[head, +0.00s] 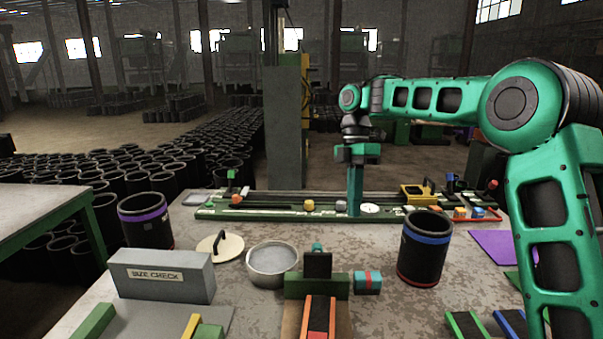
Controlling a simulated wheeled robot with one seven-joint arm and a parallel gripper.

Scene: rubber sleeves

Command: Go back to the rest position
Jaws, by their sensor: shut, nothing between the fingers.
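My gripper (355,205) hangs from my green arm, pointing straight down over the back part of the table (340,245). Its fingers are shut and hold nothing. A black sleeve with a blue band (424,250) stands upright to the right of the gripper. A black sleeve with a purple band (145,220) stands upright at the left.
A grey box marked SIZE CHECK (162,276), a round metal dish (273,264), a lid with a black handle (220,246) and a small red-and-teal block (367,283) stand in front. A yellow bracket (418,194) is right of the gripper. The air above the table's left half is clear.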

